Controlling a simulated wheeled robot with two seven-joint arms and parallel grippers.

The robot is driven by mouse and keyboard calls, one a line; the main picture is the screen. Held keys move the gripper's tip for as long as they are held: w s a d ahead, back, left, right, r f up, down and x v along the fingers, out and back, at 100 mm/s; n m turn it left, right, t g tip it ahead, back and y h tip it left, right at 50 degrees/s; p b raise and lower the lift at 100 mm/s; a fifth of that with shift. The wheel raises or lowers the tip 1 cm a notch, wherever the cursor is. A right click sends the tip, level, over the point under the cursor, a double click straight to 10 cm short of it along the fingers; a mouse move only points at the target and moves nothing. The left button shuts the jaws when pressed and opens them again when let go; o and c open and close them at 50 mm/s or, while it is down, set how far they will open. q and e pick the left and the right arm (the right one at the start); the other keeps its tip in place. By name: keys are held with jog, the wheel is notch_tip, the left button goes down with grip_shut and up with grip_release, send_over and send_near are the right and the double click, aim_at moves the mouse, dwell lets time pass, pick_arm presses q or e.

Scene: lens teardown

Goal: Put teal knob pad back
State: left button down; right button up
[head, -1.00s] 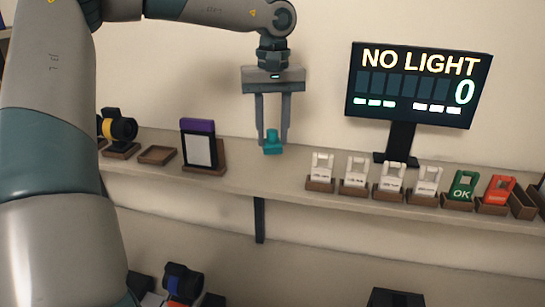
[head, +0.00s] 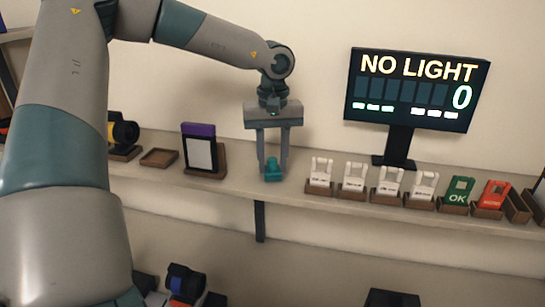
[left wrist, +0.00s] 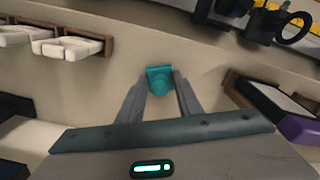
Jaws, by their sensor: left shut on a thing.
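The teal knob pad (head: 271,170) is a small teal block with a round knob on it. My left gripper (head: 272,172) is shut on it, its fingers pointing down at the shelf. The pad is at shelf height between the purple-topped card holder and the white tags; I cannot tell whether it touches the shelf. The left wrist view also shows the pad (left wrist: 160,79) between the fingertips. My right gripper is not in view.
A pale shelf (head: 240,190) runs along the wall. An empty brown tray (head: 159,158) and a purple-topped card holder (head: 199,148) stand left of the gripper. White tags (head: 320,172) in brown holders and a "NO LIGHT" screen (head: 418,88) stand to the right.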

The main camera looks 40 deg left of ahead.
aim_at(273, 160)
pick_arm(q)
jog(key=c, duration=1.2)
grip_release()
jog(key=shift+r, duration=0.1)
jog(key=shift+r, duration=0.25)
jog(key=shift+r+b, duration=1.8)
jog(key=shift+r, duration=3.85)
